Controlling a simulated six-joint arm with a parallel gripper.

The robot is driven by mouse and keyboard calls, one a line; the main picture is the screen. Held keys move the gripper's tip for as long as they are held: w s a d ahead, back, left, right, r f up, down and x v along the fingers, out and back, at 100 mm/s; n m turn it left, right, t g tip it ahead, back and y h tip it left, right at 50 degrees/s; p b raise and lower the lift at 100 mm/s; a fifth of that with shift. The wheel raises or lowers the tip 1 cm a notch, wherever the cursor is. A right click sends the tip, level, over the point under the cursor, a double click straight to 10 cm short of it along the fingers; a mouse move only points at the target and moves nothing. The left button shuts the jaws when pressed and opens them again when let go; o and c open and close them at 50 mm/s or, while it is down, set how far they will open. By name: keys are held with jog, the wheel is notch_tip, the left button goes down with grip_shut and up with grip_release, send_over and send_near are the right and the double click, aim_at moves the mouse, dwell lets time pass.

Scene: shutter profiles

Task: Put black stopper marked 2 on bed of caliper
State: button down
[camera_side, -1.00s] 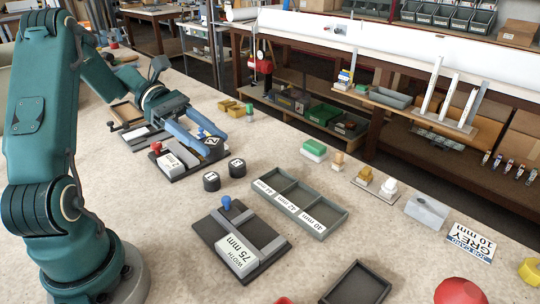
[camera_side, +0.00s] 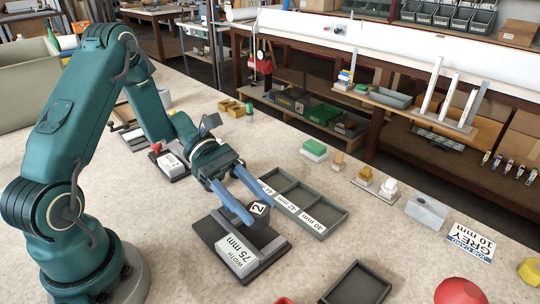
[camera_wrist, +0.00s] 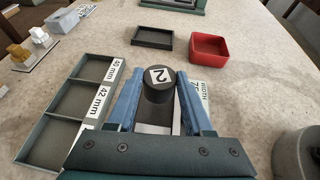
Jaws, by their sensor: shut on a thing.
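My gripper (camera_side: 245,205) is shut on the black stopper marked 2 (camera_side: 258,209). The stopper is upright between the blue fingers, with its white label facing up; it also shows in the wrist view (camera_wrist: 158,80). It is over the dark caliper (camera_side: 272,245), which carries a white "WIDTH 75 mm" label (camera_side: 237,254). I cannot tell whether the stopper touches the bed. The caliper's blue knob is hidden by my gripper. In the wrist view the caliper label (camera_wrist: 203,92) shows right of the fingers.
A grey three-compartment tray (camera_side: 305,205) with 40 mm and 42 mm labels stands close behind the caliper. A second device with a red knob (camera_side: 156,147) is at the left. An empty dark tray (camera_side: 357,284) is in front. A red bin (camera_wrist: 208,47) shows in the wrist view.

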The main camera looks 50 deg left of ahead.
jog(key=shift+f, duration=1.9)
jog(key=shift+f, duration=0.15)
jog(key=c, duration=0.6)
grip_release()
